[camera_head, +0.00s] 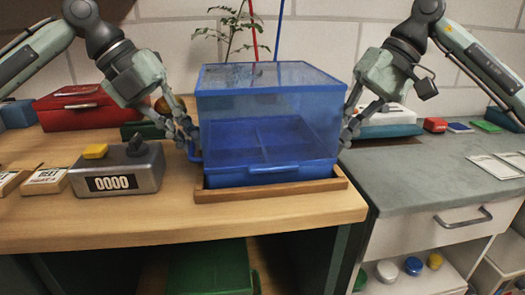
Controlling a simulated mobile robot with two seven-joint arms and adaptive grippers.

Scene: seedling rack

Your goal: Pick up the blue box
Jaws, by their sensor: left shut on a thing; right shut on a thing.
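The blue box (268,100) is a translucent blue bin with a handle on its front and one on its left side. It is upright over a low wooden tray (270,193) on the wooden bench; I cannot tell whether its base touches the tray. My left gripper (192,143) is shut on the box at its left side, by the side handle. My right gripper (347,138) is shut on the box at its right side. The fingers partly hide the right grip.
A grey counter device (118,170) with a yellow button stands left of the box, with a red toolbox (75,106) behind it. A leafy plant (238,30) and thin red and blue poles rise behind. The grey worktop (430,175) at right is mostly clear.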

